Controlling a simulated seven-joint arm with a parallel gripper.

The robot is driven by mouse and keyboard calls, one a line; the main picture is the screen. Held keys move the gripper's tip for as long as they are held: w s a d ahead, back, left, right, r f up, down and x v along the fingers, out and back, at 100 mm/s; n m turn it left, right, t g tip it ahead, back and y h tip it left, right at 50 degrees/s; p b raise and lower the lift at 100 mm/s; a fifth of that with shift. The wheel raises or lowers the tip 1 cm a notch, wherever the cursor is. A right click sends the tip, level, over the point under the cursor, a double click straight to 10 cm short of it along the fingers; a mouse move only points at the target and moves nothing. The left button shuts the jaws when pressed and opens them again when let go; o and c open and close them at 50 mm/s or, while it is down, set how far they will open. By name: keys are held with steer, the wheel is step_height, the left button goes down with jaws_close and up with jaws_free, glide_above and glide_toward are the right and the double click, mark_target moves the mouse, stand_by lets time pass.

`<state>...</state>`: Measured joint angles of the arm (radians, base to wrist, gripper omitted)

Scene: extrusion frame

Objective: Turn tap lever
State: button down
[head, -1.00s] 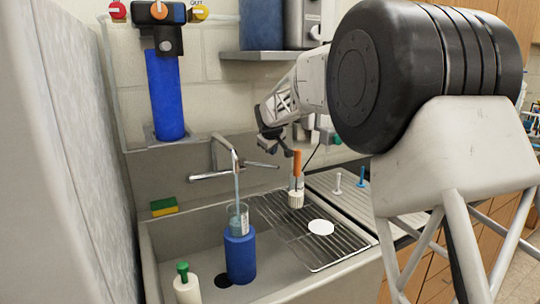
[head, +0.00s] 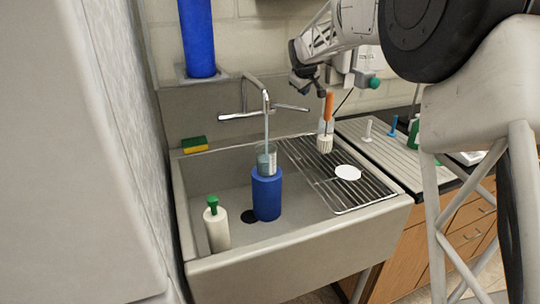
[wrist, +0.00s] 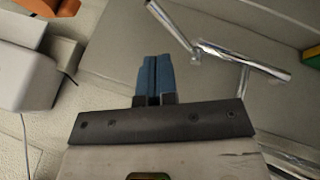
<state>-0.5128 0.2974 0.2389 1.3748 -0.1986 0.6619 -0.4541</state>
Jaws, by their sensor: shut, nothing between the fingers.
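A chrome tap (head: 265,100) is mounted at the back of the sink. It has a left lever (head: 238,115) and a right lever (head: 292,107), both sticking out roughly sideways. A clear stream falls from the spout into a glass beaker (head: 266,160) on a blue cylinder (head: 266,194). My gripper (head: 304,85) is just above the right lever's outer end, and no contact is visible. In the wrist view the blue fingers of my gripper (wrist: 155,78) are shut together and empty. The tap's chrome bars (wrist: 235,58) lie to their right, apart from them.
A wire rack (head: 335,172) on the sink's right side holds an orange-handled brush (head: 327,125) and a white disc (head: 347,173). A white bottle with a green top (head: 215,225) stands front left. A sponge (head: 194,144) lies on the back-left rim.

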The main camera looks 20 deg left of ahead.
mark_target(290, 107)
steer(key=c, duration=1.8)
jaws_free()
steer(key=o, duration=0.7)
steer(key=shift+w+a, duration=0.1)
steer(key=shift+w, duration=0.1)
steer(key=shift+o, duration=0.2)
steer(key=shift+w+a+f+n+g+h, duration=0.2)
steer(key=shift+w+a+n+g+h, duration=0.3)
steer(key=shift+w+a+n+g, duration=0.7)
steer(key=w+a+n+g, duration=0.1)
steer(key=w+a+f+n+g+h, duration=0.1)
steer(key=shift+w+a+n, duration=0.15)
steer(key=shift+a+n, duration=0.15)
steer(key=shift+f, duration=0.1)
steer(key=shift+w+f, duration=0.25)
steer(key=shift+f, duration=1)
steer(key=shift+w+f, duration=0.25)
steer(key=shift+f, duration=1)
steer(key=shift+w+f, duration=0.25)
steer(key=shift+f, duration=1)
